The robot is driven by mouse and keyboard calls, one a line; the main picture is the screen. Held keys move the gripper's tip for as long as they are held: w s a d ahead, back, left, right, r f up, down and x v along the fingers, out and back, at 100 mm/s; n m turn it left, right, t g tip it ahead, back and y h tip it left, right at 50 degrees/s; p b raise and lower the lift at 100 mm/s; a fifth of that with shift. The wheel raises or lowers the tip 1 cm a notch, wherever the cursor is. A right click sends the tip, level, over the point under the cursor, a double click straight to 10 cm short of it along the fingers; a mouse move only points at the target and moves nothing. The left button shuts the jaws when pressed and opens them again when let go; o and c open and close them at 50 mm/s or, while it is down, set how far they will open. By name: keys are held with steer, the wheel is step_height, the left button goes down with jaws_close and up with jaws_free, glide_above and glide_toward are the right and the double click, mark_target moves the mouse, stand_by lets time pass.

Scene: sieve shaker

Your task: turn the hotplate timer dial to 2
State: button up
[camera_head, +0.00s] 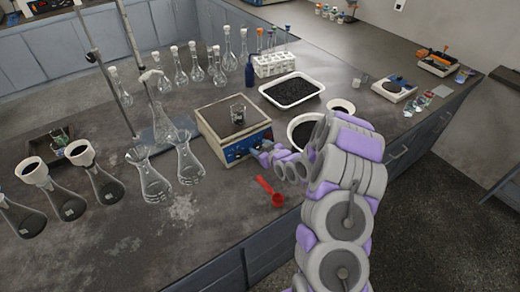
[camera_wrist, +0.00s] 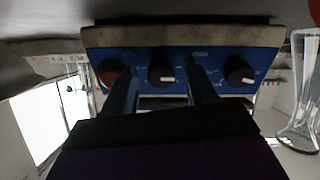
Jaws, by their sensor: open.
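The hotplate (camera_head: 222,118) stands on the bench with its blue front panel facing my arm. I cannot read which is the timer dial or what either dial is set to. My gripper (camera_wrist: 160,72) is open in front of the panel, one finger on each side of the middle dial. Contact cannot be told. In the head view my gripper (camera_head: 262,150) partly covers the panel's right end.
Glass flasks (camera_head: 188,165) stand close left of the hotplate. A red scoop (camera_head: 269,191) lies on the bench in front of it. A white bowl of dark grains (camera_head: 302,128) is at right, partly behind my arm. A white tray (camera_head: 292,90) stands behind.

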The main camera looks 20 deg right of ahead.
steer(key=shift+w, duration=0.15)
steer(key=c, duration=1.1)
